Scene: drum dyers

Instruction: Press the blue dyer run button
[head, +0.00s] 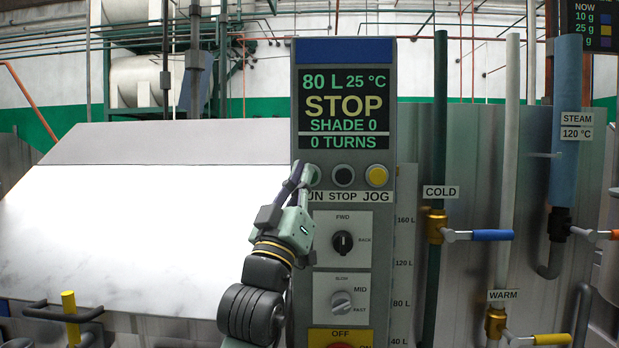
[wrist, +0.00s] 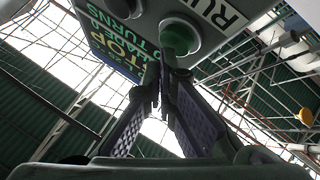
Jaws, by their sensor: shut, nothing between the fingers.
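The control panel (head: 345,50) has a blue top band. Its screen (head: 345,110) reads 80 L, 25 °C, STOP, SHADE 0, 0 TURNS. The run button (head: 315,176) is at the left of a row of three and partly hidden by my gripper. In the wrist view the run button (wrist: 178,38) is green in a grey ring, beside the partly seen RUN label. My gripper (head: 301,166) is shut and empty. Its tips in the wrist view (wrist: 166,72) are at the button's lower edge; I cannot tell whether they touch it.
The black stop button (head: 344,176) and yellow jog button (head: 377,176) sit close to the right. Two knobs (head: 342,243) are below. Pipes with a blue-handled valve (head: 480,235) stand right of the panel. A large pale sloped cover (head: 140,220) fills the left.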

